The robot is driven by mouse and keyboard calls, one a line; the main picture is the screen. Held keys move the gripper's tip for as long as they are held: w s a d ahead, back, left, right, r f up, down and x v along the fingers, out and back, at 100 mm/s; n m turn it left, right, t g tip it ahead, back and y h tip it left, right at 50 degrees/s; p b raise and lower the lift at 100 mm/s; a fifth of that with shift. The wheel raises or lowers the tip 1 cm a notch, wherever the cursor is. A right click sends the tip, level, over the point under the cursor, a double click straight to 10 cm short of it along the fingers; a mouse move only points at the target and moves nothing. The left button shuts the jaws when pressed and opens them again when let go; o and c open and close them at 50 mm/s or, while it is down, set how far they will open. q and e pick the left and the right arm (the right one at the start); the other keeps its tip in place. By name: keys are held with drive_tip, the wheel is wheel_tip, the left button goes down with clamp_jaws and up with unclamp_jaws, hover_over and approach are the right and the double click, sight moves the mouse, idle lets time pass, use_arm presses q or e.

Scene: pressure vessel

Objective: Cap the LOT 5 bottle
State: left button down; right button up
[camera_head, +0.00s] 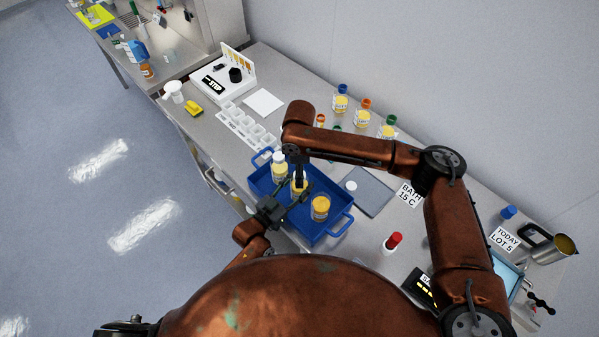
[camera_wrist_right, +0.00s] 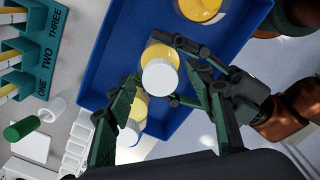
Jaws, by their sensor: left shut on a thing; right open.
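The middle bottle, with yellow contents (camera_head: 299,188), stands in the blue tray (camera_head: 338,232). In the right wrist view a white cap (camera_wrist_right: 160,77) sits over its mouth; whether it is seated is unclear. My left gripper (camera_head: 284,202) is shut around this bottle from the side. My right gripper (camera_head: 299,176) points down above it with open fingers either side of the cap. A white-capped bottle (camera_head: 279,170) stands behind it and a yellow-topped bottle (camera_head: 320,208) nearer me. Lot markings on the bottles are unreadable. A sign (camera_head: 506,238) reads TODAY LOT 5.
Several colour-capped bottles (camera_head: 365,112) line the back of the bench. A white compartment tray (camera_head: 243,128) is left of the blue tray. A red-topped container (camera_head: 393,242) stands at the right.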

wheel_tip(320, 180, up, 12)
drive_tip(key=shift+f, duration=0.15)
idle(0.3)
use_arm(q)
drive_tip(key=c, duration=1)
unclamp_jaws()
drive_tip(key=shift+o, duration=0.2)
drive_tip(key=shift+a, duration=0.1)
drive_tip(key=v, duration=1.2)
